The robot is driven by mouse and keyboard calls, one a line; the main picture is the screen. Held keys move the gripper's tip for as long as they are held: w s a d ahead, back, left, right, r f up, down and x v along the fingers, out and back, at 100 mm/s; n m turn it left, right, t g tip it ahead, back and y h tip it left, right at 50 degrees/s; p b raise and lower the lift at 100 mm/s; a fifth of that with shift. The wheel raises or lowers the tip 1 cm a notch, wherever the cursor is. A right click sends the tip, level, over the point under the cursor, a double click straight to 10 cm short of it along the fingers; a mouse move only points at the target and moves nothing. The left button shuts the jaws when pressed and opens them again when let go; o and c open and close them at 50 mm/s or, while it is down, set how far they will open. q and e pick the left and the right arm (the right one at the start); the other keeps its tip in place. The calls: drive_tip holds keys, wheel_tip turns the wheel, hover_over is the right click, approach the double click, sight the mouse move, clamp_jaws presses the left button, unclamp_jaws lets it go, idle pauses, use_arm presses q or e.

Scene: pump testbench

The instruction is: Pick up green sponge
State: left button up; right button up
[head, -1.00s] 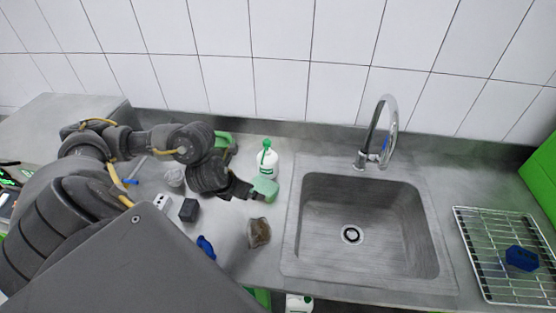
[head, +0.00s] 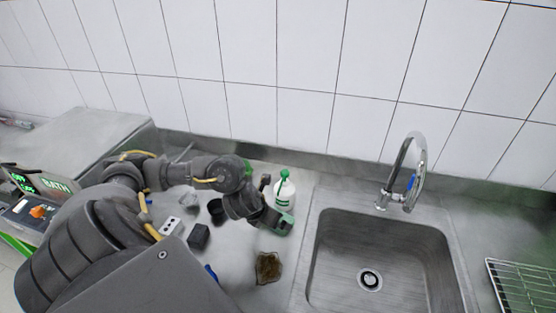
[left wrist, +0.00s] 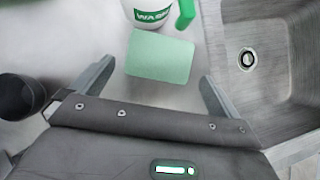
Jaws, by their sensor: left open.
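The green sponge (left wrist: 160,57) is a pale green block lying on the grey counter, just in front of the wash bottle. In the head view only a part of the sponge (head: 287,224) shows beside my gripper. My left gripper (head: 279,224) is at the sponge, left of the sink. In the left wrist view its two fingers (left wrist: 157,72) are spread apart, one toward each side of the sponge's near edge, with gaps visible. Nothing is gripped. I cannot tell the gripper's exact height above the counter. My right gripper is not in view.
A white wash bottle (head: 285,194) with a green top stands right behind the sponge. The sink (head: 325,225) is to the right. A dark cup (left wrist: 22,97), a black block (head: 199,236) and a brown item (head: 267,267) are nearby. The faucet (head: 408,170) stands behind the sink.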

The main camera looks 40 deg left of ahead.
use_arm(q)
drive_tip(key=x, duration=0.5)
drive_tip(key=shift+b, duration=0.4)
drive_tip(key=shift+r, duration=0.1)
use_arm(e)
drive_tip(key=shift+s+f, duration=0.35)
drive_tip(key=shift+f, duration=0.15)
use_arm(q)
drive_tip(key=c, duration=0.9)
drive_tip(key=shift+o, duration=0.2)
drive_tip(key=shift+r, duration=0.1)
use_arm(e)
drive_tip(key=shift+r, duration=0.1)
